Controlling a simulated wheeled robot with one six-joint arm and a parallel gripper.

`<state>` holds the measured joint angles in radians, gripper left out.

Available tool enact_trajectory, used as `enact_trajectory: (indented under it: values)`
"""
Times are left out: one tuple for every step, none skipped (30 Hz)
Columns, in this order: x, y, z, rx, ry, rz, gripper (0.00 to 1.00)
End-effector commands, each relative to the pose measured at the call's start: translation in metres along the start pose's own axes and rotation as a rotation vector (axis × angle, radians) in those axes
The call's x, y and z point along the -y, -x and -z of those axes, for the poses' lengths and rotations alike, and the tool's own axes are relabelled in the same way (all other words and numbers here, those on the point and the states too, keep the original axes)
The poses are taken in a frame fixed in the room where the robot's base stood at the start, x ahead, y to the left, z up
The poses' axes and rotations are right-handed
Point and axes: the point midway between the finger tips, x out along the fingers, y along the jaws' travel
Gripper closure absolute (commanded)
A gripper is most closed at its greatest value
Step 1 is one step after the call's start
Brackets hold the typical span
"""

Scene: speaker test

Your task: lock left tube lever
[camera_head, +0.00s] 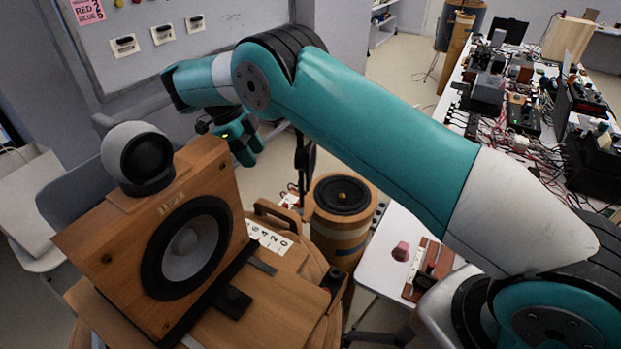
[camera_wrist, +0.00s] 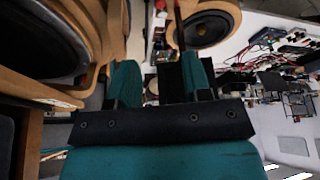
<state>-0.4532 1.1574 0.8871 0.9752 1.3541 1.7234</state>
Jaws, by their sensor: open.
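My gripper (camera_head: 246,150) is open, with its teal fingers just right of the round pod on top of the wooden speaker (camera_head: 112,262). In the wrist view my gripper (camera_wrist: 160,72) shows two teal fingers apart, with nothing held between them. A wooden tube speaker (camera_head: 335,232) with a black cone on top stands lower right of the gripper, apart from it. A round wooden-rimmed speaker cone (camera_wrist: 203,22) shows beyond the fingers in the wrist view. I cannot clearly make out the left tube lever in either view.
A wooden cabinet (camera_head: 262,218) with a number strip stands beside the speaker. A small white table (camera_head: 383,262) is at lower centre right. A bench crowded with electronics and cables (camera_head: 457,88) fills the upper right. A wall panel (camera_head: 232,25) is behind my arm.

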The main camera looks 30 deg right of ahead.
Motion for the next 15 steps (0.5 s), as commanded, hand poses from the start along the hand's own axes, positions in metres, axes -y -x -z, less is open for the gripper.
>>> enact_trajectory:
  values:
    - [0.001, 0.006, 0.004, 0.004, 0.035, 0.006, 0.55]
    - [0.002, 0.007, 0.006, 0.008, 0.081, 0.013, 0.55]
    - [0.003, 0.01, 0.009, 0.011, 0.138, 0.02, 0.55]
    - [0.004, 0.013, 0.012, 0.014, 0.18, 0.027, 0.55]
    - [0.005, 0.015, 0.015, 0.017, 0.224, 0.034, 0.55]
    - [0.005, 0.018, 0.019, 0.021, 0.282, 0.041, 0.55]
    - [0.005, 0.021, 0.022, 0.025, 0.328, 0.048, 0.55]
    - [0.005, 0.023, 0.025, 0.028, 0.376, 0.055, 0.55]
    - [0.004, 0.026, 0.029, 0.034, 0.438, 0.064, 0.55]
    - [0.004, 0.028, 0.032, 0.037, 0.485, 0.071, 0.55]
    - [0.003, 0.031, 0.036, 0.042, 0.533, 0.08, 0.55]
    - [0.002, 0.034, 0.041, 0.048, 0.598, 0.089, 0.55]
    - [0.0, 0.035, 0.044, 0.053, 0.647, 0.097, 0.55]
    - [-0.001, 0.037, 0.048, 0.058, 0.696, 0.105, 0.55]
    - [-0.003, 0.039, 0.053, 0.064, 0.76, 0.115, 0.55]
